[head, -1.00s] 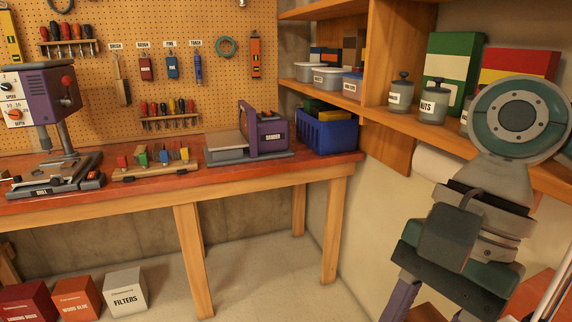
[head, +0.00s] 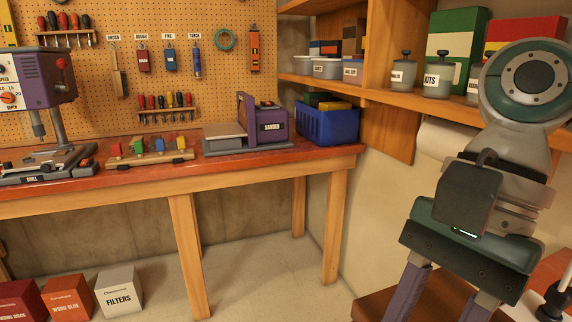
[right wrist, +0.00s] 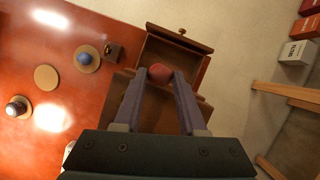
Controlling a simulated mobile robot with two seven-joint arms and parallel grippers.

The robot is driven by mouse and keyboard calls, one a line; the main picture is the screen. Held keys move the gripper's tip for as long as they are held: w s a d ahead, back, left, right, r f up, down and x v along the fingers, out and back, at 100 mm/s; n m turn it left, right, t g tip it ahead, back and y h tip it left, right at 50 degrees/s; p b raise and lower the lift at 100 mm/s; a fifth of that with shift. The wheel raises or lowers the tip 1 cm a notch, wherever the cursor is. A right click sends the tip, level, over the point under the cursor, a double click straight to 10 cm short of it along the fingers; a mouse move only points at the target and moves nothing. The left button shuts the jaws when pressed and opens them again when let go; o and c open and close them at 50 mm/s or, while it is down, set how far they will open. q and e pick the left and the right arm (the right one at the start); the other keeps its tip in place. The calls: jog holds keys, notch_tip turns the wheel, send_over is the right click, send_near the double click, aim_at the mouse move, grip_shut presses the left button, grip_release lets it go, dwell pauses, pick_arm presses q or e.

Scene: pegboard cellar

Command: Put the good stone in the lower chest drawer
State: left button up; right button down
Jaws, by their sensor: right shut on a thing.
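A round reddish stone (right wrist: 159,73) is pinched between the fingertips of my right gripper (right wrist: 159,82) in the right wrist view. My right gripper is shut on it, above or at an open wooden drawer (right wrist: 178,42) with a small knob. I cannot tell how high the stone is over the drawer. The brown chest (right wrist: 205,113) is partly hidden by my fingers, so I cannot tell which drawer is open. In the head view my right gripper points down at the lower right, its fingertips cut off by the frame. My left gripper is not in view.
On the red tabletop, a blue ball (right wrist: 84,58) sits on a round disc beside a small dark box (right wrist: 112,51). An empty disc (right wrist: 46,77) and a greyish ball (right wrist: 15,108) lie nearby. Labelled boxes (head: 119,292) stand on the floor under the workbench (head: 235,172).

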jog(key=shift+c, duration=2)
grip_release()
jog(key=v, duration=1)
